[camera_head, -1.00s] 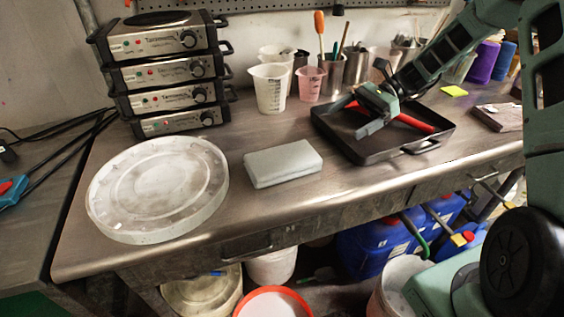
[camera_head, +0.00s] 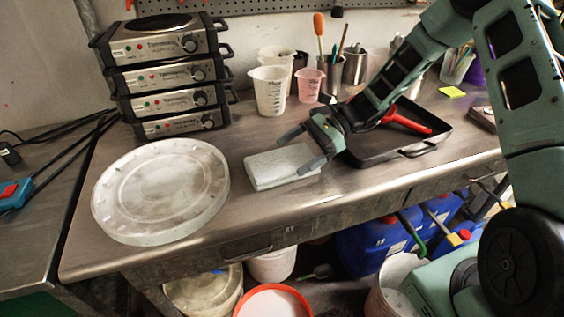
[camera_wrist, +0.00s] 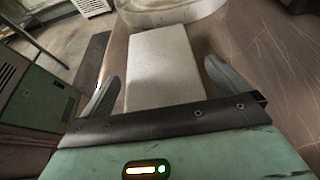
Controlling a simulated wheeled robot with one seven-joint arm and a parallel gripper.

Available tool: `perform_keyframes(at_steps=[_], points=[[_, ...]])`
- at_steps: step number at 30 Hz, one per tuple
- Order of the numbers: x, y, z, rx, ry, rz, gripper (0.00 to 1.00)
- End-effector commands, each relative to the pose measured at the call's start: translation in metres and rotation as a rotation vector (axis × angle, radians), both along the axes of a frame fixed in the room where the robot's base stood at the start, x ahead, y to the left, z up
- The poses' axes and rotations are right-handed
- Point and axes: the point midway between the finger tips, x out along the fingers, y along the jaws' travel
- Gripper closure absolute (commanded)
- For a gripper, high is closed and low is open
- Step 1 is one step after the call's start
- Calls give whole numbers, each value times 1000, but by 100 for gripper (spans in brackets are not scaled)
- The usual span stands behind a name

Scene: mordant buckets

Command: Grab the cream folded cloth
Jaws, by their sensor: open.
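The cream folded cloth (camera_head: 270,167) is a pale, flat rectangular block lying on the metal workbench, right of a large round lid. My gripper (camera_head: 298,151) is at the cloth's right end, with its two fingers spread apart. In the wrist view the cloth (camera_wrist: 162,65) runs lengthwise away from my gripper (camera_wrist: 160,95), between the two fingers. The near end of the cloth is hidden behind the gripper's dark front edge. I cannot tell whether the fingers touch it.
The round translucent lid (camera_head: 160,190) lies just left of the cloth. A black tray (camera_head: 385,158) with a red-handled tool (camera_head: 407,119) lies under my arm. Stacked hot plates (camera_head: 165,75) and measuring cups (camera_head: 270,90) stand behind. The bench's front edge is close.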

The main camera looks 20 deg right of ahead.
Motion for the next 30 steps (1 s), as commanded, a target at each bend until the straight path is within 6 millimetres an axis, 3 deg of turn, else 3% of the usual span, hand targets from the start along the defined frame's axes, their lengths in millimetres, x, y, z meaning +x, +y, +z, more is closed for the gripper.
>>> perform_keyframes(at_steps=[4,12,16,25,30], points=[[-1,15,-6,1,1,0,0],[-1,18,-8,-1,-1,-2,0],[-1,18,-8,-1,-1,-2,33],[-1,18,-6,-1,-2,-1,34],[0,18,12,-1,-6,-1,34]])
